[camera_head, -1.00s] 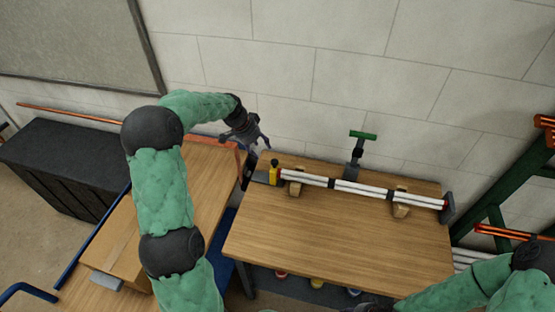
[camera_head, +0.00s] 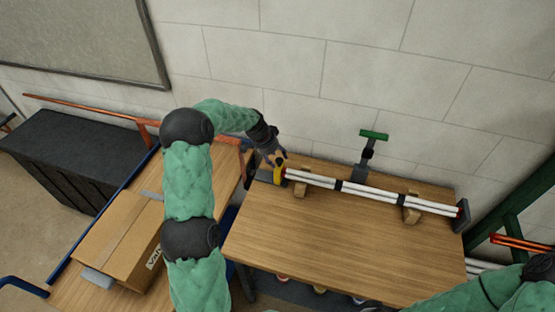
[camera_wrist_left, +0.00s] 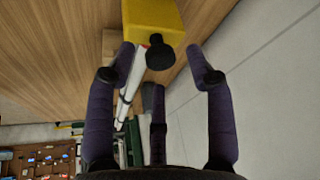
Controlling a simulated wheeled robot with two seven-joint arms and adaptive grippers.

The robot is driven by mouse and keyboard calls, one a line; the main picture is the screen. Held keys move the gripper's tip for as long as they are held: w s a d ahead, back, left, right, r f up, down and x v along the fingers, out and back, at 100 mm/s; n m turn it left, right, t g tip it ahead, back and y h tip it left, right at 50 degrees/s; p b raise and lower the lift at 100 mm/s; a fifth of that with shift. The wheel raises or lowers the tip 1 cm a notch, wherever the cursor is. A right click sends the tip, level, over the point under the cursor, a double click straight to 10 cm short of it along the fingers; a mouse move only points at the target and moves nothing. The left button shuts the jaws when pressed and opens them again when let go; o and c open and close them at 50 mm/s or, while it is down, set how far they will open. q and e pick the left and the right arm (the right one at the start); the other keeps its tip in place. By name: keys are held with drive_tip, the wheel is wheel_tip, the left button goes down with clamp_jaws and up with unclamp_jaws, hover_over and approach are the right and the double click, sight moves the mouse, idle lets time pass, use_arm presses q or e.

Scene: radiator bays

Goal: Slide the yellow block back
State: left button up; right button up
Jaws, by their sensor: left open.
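The yellow block (camera_head: 279,172) stands at the left end of the white rods (camera_head: 355,190) on the wooden bench. In the left wrist view the yellow block (camera_wrist_left: 152,22) is at the top, with a black round knob (camera_wrist_left: 160,55) on its near face. My left gripper (camera_head: 272,157) is at the block in the head view, hiding part of it. In the left wrist view its fingers (camera_wrist_left: 165,75) are spread apart, with the knob between and just beyond them. Contact cannot be told. My right gripper is out of view; only part of my right arm shows.
Wooden supports (camera_head: 411,208) hold the rods, and a dark end plate (camera_head: 462,215) stands at their right end. A green-topped clamp (camera_head: 373,136) rises behind them. A cardboard box (camera_head: 118,232) sits on a cart at left. The bench front (camera_head: 330,250) is clear.

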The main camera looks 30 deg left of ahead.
use_arm(q)
drive_tip(key=shift+x, duration=0.8)
drive_tip(key=shift+c, duration=0.3)
clamp_jaws()
drive_tip(key=s+a+b, duration=0.2)
drive_tip(key=a, duration=0.6)
drive_tip(key=shift+a+b, duration=0.3)
drive_tip(key=shift+a, duration=0.1)
drive_tip(key=shift+r, duration=0.1)
drive_tip(key=shift+o, duration=0.2)
unclamp_jaws()
drive_tip(key=shift+a, duration=0.1)
